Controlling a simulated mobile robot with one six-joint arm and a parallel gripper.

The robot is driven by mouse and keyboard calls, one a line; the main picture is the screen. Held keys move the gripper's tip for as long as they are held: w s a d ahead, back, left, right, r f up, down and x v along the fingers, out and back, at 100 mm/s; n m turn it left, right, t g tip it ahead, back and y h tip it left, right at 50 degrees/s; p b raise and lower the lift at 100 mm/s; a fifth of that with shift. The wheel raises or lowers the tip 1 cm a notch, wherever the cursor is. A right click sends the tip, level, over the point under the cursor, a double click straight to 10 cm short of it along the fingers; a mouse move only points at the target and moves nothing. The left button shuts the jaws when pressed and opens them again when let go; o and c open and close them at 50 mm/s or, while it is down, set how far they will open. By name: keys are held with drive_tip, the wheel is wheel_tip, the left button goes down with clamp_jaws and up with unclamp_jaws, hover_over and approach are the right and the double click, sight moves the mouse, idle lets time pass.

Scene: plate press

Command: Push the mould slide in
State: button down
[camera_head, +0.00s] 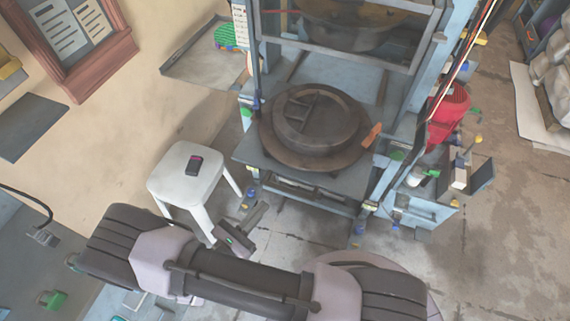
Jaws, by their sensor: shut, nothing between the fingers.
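The mould slide carries a round dark mould (312,117), which sits on the grey-blue bed (345,183) of the press, toward its front. An orange handle-like piece (372,136) sticks out at the mould's right edge. The upper round press part (350,38) hangs behind and above the mould, partly cut off by the top of the picture. My gripper (260,208) is small in the head view, below and left of the bed's front edge. Its fingers look shut and empty, apart from the mould and bed.
A red container (450,108) and several small items are at the press's right side. Floor shows to the right.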

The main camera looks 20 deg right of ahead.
sight(289, 175)
drive_tip(key=b+x, duration=0.1)
drive_tip(key=x, duration=0.6)
drive_tip(key=b+x, duration=0.1)
drive_tip(key=x, duration=0.6)
drive_tip(key=shift+w+a+f+b, duration=0.1)
drive_tip(key=shift+f+b, duration=0.15)
drive_tip(key=shift+b, duration=0.1)
drive_tip(key=shift+w, duration=0.1)
